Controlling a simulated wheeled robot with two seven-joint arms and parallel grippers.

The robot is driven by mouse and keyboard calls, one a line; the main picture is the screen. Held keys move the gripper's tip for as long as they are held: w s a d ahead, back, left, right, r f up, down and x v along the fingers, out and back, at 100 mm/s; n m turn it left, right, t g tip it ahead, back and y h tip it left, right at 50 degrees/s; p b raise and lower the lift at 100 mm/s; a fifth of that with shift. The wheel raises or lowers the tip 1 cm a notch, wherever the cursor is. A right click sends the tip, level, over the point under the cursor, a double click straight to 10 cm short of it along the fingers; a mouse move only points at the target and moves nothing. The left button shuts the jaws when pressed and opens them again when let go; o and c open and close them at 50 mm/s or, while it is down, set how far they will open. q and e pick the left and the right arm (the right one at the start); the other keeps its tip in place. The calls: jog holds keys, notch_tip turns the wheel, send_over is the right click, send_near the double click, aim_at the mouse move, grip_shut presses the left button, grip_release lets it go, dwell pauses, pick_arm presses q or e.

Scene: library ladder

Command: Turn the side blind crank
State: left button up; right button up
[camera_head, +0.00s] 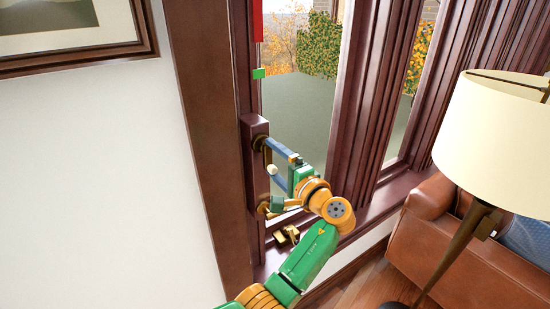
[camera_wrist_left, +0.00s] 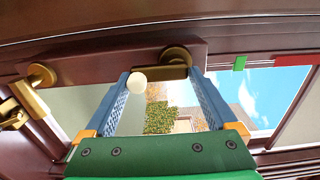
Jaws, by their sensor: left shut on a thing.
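The side blind crank is a brass crank (camera_wrist_left: 175,70) with a round cream knob (camera_wrist_left: 138,82), mounted on a dark wood box on the window frame. In the head view the cream knob (camera_head: 271,169) shows beside my fingers. My left gripper (camera_head: 266,147) reaches up to the crank from the lower right. In the left wrist view its two blue fingers (camera_wrist_left: 165,76) stand wide apart on either side of the crank's brass part, with the knob by the left finger. It is shut on the crank. My right gripper is not in view.
A second round brass fitting (camera_head: 264,208) sits lower on the box, and a brass latch (camera_head: 287,236) lies below it. A red strip (camera_head: 258,22) hangs above a green marker (camera_head: 259,73) at the window. A lamp (camera_head: 497,140) and brown leather sofa (camera_head: 450,255) stand right.

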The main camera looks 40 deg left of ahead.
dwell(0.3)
pick_arm(q)
jog(key=o, duration=1)
jog(key=b+v, duration=0.3)
jog(key=v, duration=0.4)
